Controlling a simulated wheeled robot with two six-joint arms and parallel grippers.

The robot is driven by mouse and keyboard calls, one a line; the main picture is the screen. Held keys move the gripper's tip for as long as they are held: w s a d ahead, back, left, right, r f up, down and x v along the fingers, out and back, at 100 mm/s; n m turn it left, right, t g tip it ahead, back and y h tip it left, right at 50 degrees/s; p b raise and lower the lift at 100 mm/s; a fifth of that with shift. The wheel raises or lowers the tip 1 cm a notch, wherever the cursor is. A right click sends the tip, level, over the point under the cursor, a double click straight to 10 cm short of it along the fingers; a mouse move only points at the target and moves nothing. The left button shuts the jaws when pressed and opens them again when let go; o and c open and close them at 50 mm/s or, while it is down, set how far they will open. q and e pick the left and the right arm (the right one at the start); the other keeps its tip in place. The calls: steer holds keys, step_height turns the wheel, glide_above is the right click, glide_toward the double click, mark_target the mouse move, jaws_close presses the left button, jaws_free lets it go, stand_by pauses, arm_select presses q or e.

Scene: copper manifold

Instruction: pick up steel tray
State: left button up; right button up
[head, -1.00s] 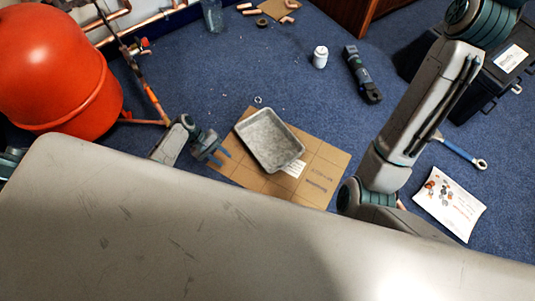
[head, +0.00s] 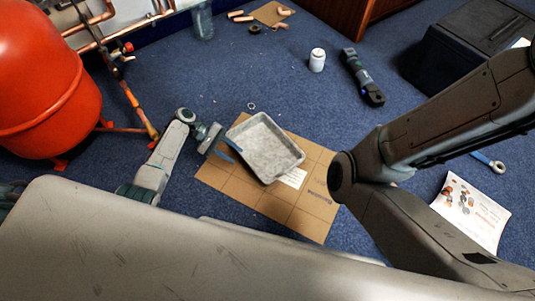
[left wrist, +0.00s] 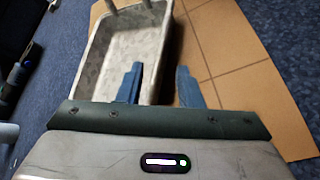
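The steel tray (head: 268,150) is a grey, shallow rectangular pan. It lies on a flat cardboard sheet (head: 305,213) on the blue carpet and looks empty. My left gripper (head: 230,150) is at the tray's left edge in the head view. In the left wrist view its two blue fingers (left wrist: 160,75) are apart. One finger is over the tray's inside and the other is over the cardboard, with the tray's side wall (left wrist: 165,55) between them. I cannot tell whether either finger touches it. My right arm crosses the right side of the head view; its gripper does not show.
A red tank (head: 45,85) and copper pipes stand at the left. A white bottle (head: 317,60) and a dark tool (head: 362,77) lie beyond the tray. A black case (head: 470,45) and a printed sheet (head: 470,212) are at the right. Carpet left of the tray is mostly clear.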

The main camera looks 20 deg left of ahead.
mark_target(250, 164)
arm_select(q)
steer(key=b+x, duration=0.3)
steer(key=x, duration=0.2)
steer(key=shift+s+d+f, duration=0.1)
steer(key=shift+s+d, duration=0.05)
steer(key=shift+d, duration=0.1)
steer(key=shift+c, duration=0.4)
jaws_close()
